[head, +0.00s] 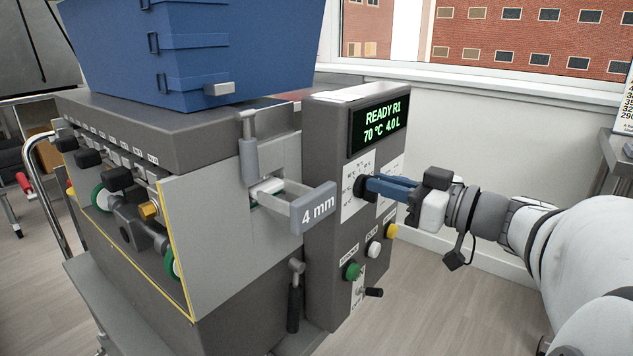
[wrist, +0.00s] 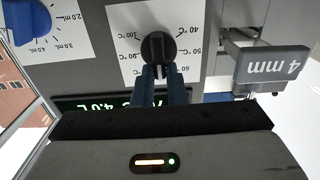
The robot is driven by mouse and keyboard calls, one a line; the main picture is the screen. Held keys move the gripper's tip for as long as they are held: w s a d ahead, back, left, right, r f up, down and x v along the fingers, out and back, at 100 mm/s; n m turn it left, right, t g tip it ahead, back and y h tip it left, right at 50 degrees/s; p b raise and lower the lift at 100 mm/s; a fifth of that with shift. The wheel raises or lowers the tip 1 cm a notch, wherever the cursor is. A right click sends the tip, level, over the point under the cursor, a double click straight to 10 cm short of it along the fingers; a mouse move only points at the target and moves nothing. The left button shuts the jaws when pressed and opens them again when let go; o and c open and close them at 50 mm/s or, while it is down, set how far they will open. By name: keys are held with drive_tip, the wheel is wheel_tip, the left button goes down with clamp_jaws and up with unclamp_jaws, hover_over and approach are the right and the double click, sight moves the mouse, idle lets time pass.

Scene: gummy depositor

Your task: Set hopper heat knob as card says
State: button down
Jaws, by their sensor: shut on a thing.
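The black heat knob (head: 361,188) sits on the grey control panel (head: 325,130), on a white temperature dial. In the wrist view the panel appears upside down, and the knob (wrist: 158,47) is ringed by marks including 40, 50, 60, 90 and 100 °C. My gripper (head: 372,185) has its blue fingers shut on the knob; the fingers also show in the wrist view (wrist: 158,72). They cover the dial between 60 and 90. The display (head: 378,124) reads "READY R1", 70 °C and 4.0, with the last unit unclear. I cannot identify the task's card.
A blue volume knob (wrist: 28,20) is beside the heat dial. A grey "4 mm" tab (head: 314,208) juts out left of the panel. Green (head: 351,271), white (head: 373,249) and yellow (head: 391,231) buttons lie below. A blue hopper (head: 200,50) stands on the machine.

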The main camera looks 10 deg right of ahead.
drive_tip(key=shift+f, duration=0.1)
drive_tip(key=shift+w+d+f+m+p, duration=0.25)
drive_tip(key=shift+m+p, duration=0.85)
drive_tip(key=shift+m, duration=2.9)
drive_tip(key=shift+w+d+f+m+p, duration=0.1)
drive_tip(key=shift+f+m+p, duration=0.7)
drive_tip(key=shift+m, duration=3.2)
drive_tip(key=shift+w+d+f+m+p, duration=0.1)
drive_tip(key=shift+m+p, duration=1.25)
drive_tip(key=shift+m, duration=2.65)
drive_tip(key=c, duration=1.5)
unclamp_jaws()
drive_tip(key=shift+o, duration=0.2)
